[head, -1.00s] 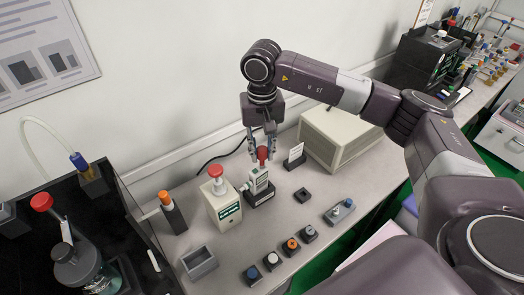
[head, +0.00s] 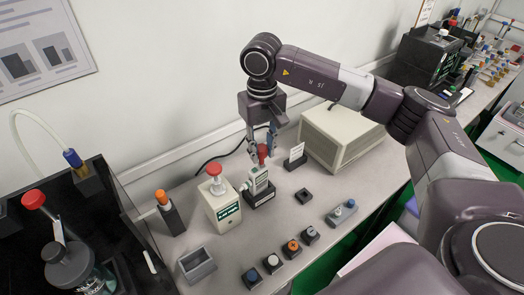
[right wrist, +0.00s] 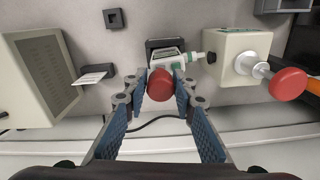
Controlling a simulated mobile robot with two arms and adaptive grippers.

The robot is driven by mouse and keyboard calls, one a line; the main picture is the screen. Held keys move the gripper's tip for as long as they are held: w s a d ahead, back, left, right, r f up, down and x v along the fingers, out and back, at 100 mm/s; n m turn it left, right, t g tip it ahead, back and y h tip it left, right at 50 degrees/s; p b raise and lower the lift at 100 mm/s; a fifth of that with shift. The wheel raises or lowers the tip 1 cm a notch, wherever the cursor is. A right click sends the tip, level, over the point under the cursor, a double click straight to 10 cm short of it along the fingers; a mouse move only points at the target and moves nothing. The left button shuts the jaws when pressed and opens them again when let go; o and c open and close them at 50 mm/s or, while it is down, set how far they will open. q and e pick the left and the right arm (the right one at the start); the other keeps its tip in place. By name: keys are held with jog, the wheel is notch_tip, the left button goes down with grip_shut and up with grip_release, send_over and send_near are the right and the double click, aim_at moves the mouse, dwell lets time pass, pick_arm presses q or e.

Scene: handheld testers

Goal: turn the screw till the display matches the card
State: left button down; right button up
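A small pale tester with a green-edged face (head: 258,181) stands on a dark base, with a red screw knob (head: 262,153) on top. In the right wrist view the red knob (right wrist: 160,83) sits between the fingertips, in front of the tester (right wrist: 168,57). My right gripper (head: 262,148) points down over it, fingertips close against both sides of the knob; it looks shut on it. A white card (head: 296,151) stands in a dark holder right of the tester; it also shows in the right wrist view (right wrist: 92,78). The display reading and card text are too small to read. My left gripper is out of view.
A cream box with a red-topped plunger (head: 224,209) stands close left of the tester. A larger beige box (head: 341,137) stands behind right. An orange-capped holder (head: 172,214), an open grey tray (head: 197,265) and several small button blocks (head: 291,248) lie around. The bench front right is partly clear.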

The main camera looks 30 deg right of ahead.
jog(key=o, duration=0.4)
jog(key=shift+c, duration=0.2)
jog(key=shift+r+p, duration=1.85)
jog(key=shift+r, duration=1.7)
